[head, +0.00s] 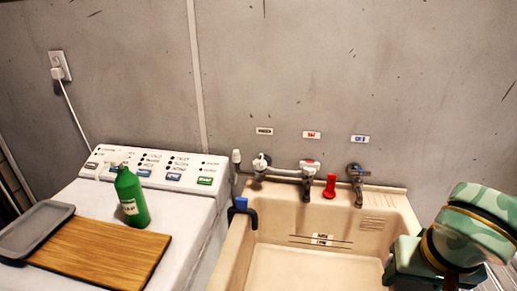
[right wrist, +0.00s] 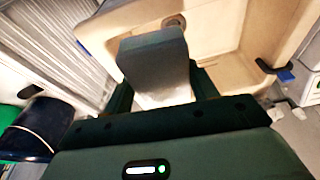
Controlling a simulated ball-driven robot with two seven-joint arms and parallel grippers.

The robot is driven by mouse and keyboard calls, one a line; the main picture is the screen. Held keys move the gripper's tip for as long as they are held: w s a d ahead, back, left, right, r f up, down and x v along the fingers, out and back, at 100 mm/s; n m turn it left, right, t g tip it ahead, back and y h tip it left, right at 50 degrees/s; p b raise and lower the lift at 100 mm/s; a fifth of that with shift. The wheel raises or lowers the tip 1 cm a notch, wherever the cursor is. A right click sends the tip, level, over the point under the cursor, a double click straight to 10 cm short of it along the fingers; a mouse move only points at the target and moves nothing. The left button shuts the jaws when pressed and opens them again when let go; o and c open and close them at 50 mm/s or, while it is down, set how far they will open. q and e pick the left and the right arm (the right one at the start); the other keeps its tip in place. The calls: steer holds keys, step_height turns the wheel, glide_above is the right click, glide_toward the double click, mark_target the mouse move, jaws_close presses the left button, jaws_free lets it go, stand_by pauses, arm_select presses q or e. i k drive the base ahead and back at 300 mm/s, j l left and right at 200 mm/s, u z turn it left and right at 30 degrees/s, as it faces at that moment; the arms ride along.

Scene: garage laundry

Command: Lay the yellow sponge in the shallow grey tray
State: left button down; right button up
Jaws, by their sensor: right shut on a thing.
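The shallow grey tray (head: 36,229) lies at the left on the white washing machine, and it looks empty. My right gripper (right wrist: 163,88) is shut on a dark grey block (right wrist: 153,48), with one finger on each side of it. No yellow shows on this block, so I cannot tell whether it is the sponge. In the head view my right gripper is at the lower right, over the right side of the sink and far from the tray; its fingertips are hidden there. No yellow sponge shows in either view. My left gripper is not in view.
A wooden board (head: 105,252) lies right beside the tray, and a green bottle (head: 131,197) stands behind the board. The beige sink (head: 300,265) has taps along its back and a red object (head: 330,186) on its rear ledge. The washing machine's raised control panel (head: 155,166) stands behind.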

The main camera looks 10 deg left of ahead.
mark_target(36, 229)
steer(key=j+u, duration=0.25)
steer(key=u, duration=0.15)
steer(key=j+u, duration=0.2)
steer(key=u, duration=0.2)
steer(key=j+u, duration=0.25)
steer(key=u, duration=0.2)
